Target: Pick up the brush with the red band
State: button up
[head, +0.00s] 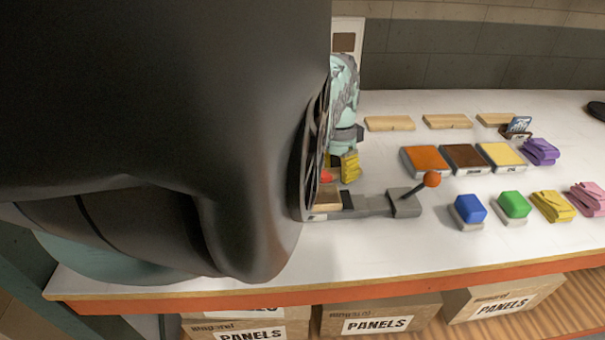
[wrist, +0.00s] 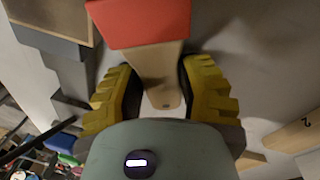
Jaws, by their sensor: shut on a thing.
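The brush with the red band (wrist: 140,22) shows in the wrist view, with a pale wooden handle (wrist: 160,72) that has a small hole near its end. My gripper (wrist: 157,82) has its yellow, ridged fingers on both sides of this handle and is shut on it. The brush's far end is cut off at the top of the view. In the head view my gripper (head: 347,166) is low over the table beside the dark arm, and a bit of the red band (head: 327,177) shows by its fingers. My arm hides the rest. I cannot tell whether the brush is clear of the table.
A grey holder with a lever and orange knob (head: 432,179) is just in front of my gripper. Wooden blocks (head: 390,123), colored trays (head: 425,160), blue and green blocks (head: 470,208) and folded cloths (head: 552,205) stand to the right. White table (head: 400,255) is clear in front.

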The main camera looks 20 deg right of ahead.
aim_at(340, 170)
grip_shut()
jog(key=shift+r, duration=0.1)
notch_tip(340, 170, up, 4)
jog(key=p, duration=0.4)
jog(key=shift+s+a+r+p, duration=0.1)
jog(key=shift+a+p, duration=0.05)
jog(key=shift+p, duration=0.2)
jog(key=s+p, duration=0.1)
jog(key=p, duration=0.2)
jog(key=shift+s+a, duration=0.1)
jog(key=shift+a, duration=0.05)
jog(key=s+p, duration=0.4)
jog(key=p, duration=0.1)
jog(key=s+a+p, duration=0.1)
jog(key=s+p, duration=0.3)
jog(key=p, duration=0.2)
jog(key=s+a+p, duration=0.1)
jog(key=s+p, duration=0.4)
jog(key=p, duration=0.1)
jog(key=shift+a+r, duration=0.25)
jog(key=shift+r, duration=0.15)
jog(key=shift+s+f+p, duration=0.1)
jog(key=shift+s+p, duration=0.3)
jog(key=shift+s, duration=0.25)
